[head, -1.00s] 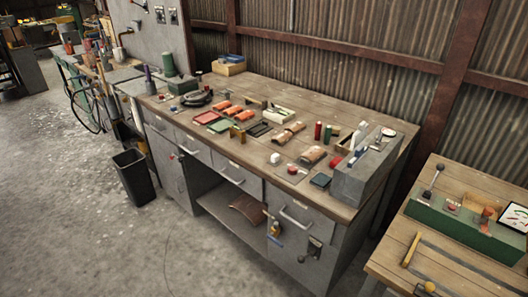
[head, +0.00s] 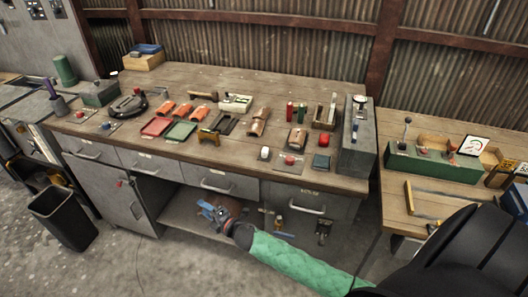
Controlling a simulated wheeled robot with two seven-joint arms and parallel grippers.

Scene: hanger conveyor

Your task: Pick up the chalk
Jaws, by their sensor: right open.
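A small white block (head: 265,153), which may be the chalk, sits near the front edge of the wooden workbench (head: 95,140). I cannot tell for sure that it is the chalk. My right gripper (head: 208,211) is low in front of the bench, near the open shelf under the top, left of and below the white block. It is open, touches nothing on the bench top, and its fingers are small in view. My left gripper is not in view.
A red button plate (head: 290,161) and a dark green box (head: 321,162) stand right of the white block. A grey metal box (head: 358,140) closes the bench's right end. Red and green trays (head: 180,132) lie to the left. A black bin (head: 63,217) stands on the floor.

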